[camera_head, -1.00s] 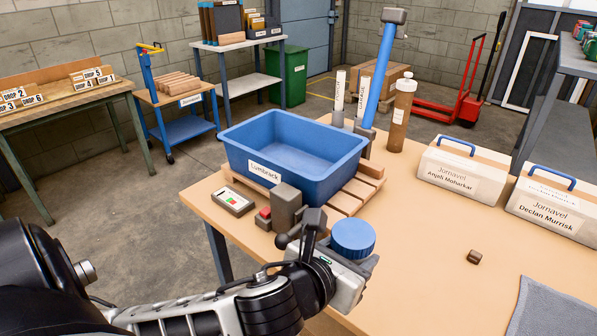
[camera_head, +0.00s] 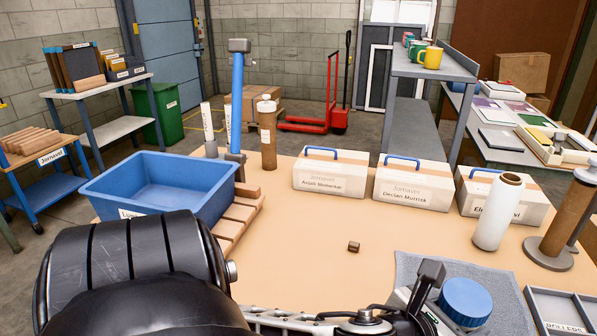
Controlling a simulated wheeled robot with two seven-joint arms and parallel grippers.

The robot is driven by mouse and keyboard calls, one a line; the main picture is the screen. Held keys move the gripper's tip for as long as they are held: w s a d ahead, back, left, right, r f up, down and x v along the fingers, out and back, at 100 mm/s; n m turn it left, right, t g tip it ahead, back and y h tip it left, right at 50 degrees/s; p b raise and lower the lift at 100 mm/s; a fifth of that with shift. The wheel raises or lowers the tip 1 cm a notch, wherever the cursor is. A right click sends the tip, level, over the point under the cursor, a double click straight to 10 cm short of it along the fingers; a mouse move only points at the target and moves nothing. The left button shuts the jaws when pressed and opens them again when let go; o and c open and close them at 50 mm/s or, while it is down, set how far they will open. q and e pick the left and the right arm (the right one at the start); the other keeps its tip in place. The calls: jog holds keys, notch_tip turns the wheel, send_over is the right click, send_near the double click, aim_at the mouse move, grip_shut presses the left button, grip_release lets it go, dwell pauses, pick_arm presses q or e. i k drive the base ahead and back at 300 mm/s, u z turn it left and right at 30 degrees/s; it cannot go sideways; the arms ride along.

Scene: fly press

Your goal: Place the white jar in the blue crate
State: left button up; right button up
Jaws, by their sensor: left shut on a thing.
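My left gripper (camera_head: 428,312) is at the lower right of the head view. It is shut on a jar with a round blue lid (camera_head: 466,301); the jar's pale body is mostly hidden below the lid. The jar is upright over the grey mat (camera_head: 420,268). The blue crate (camera_head: 205,208) stands at the left of the table on a small wooden pallet (camera_head: 232,222), well away from the jar. Its visible inside looks empty, and my left arm hides its front right part. My right gripper is not in view.
White toolboxes (camera_head: 330,180) with blue handles line the table's back. A white bottle (camera_head: 494,212) and a brown post on a round base (camera_head: 545,255) stand right. A blue-handled hammer (camera_head: 237,105) and brown bottle (camera_head: 267,140) stand behind the crate. A small brown block (camera_head: 353,246) lies mid-table.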

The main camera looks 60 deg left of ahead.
aim_at(185, 204)
jog(key=z, duration=1.1)
jog(key=k, duration=2.4)
jog(key=u, duration=1.35)
jog(key=i, duration=0.3)
jog(key=u, duration=0.15)
